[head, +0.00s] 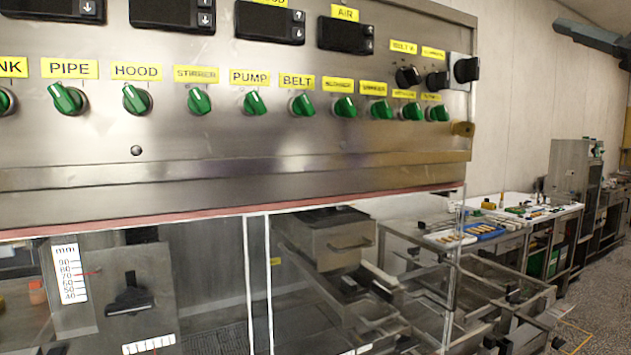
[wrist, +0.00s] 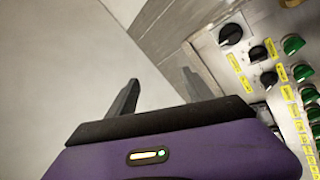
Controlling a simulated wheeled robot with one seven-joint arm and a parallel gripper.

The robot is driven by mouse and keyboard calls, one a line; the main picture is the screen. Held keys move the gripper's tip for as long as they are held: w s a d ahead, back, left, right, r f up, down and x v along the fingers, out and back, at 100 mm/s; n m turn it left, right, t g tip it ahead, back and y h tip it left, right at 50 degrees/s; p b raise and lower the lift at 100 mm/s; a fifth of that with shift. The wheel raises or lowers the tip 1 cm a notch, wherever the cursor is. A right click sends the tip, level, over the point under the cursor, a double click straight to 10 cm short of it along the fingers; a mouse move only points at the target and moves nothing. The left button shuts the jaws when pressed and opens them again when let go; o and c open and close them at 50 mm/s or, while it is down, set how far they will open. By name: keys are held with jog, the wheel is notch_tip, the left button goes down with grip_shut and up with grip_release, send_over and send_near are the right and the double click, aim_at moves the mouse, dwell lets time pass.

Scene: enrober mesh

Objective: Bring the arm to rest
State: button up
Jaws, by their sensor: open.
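My gripper (wrist: 158,94) shows in the wrist view, with two dark fingers standing apart beyond a purple body. It is open, with nothing between the fingers. A plain pale surface fills the view behind the left finger. The control panel (wrist: 228,62) with its knobs is at the right of the wrist view, close beside the right finger; I cannot tell the exact gap. In the head view the same steel panel (head: 330,130) fills the upper left.
A row of green knobs (head: 199,101) and several black knobs (head: 408,76) project from the panel. Below are clear guards over a machine with a mm scale (head: 69,272). A bench with small items (head: 515,212) stands at the right. Grey floor (head: 606,290) is open at the far right.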

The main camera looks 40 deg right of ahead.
jog(key=w+d+f+m+g+h, duration=0.1)
jog(key=w+d+f+m+h, duration=0.15)
jog(key=f+m, duration=0.35)
jog(key=w+d+f+m+g+h, duration=0.1)
jog(key=w+f+m+h, duration=0.15)
jog(key=f, duration=0.45)
jog(key=w+d+f+m+g+h, duration=0.1)
jog(key=d+f+m+h, duration=0.15)
jog(key=f+m, duration=0.35)
jog(key=w+a+f+m+g, duration=0.1)
jog(key=w+a+f, duration=0.3)
jog(key=f, duration=0.7)
jog(key=w+a+f+m+g, duration=0.1)
jog(key=a+f+m, duration=0.1)
jog(key=a+f, duration=0.7)
jog(key=s+a+f+n+t+y, duration=0.1)
jog(key=s+a+f+n+y, duration=0.15)
jog(key=a+f, duration=0.7)
jog(key=s+a+f+n+y, duration=0.1)
jog(key=a+f+y, duration=0.3)
jog(key=a+f, duration=0.5)
jog(key=s+a+f+n+g+y, duration=0.3)
jog(key=s+a+f+n+y, duration=0.3)
jog(key=s+a+f+y, duration=0.3)
jog(key=s+a+f, duration=0.3)
jog(key=s+a, duration=0.3)
jog(key=shift+f+g+y, duration=0.3)
jog(key=shift+f, duration=0.1)
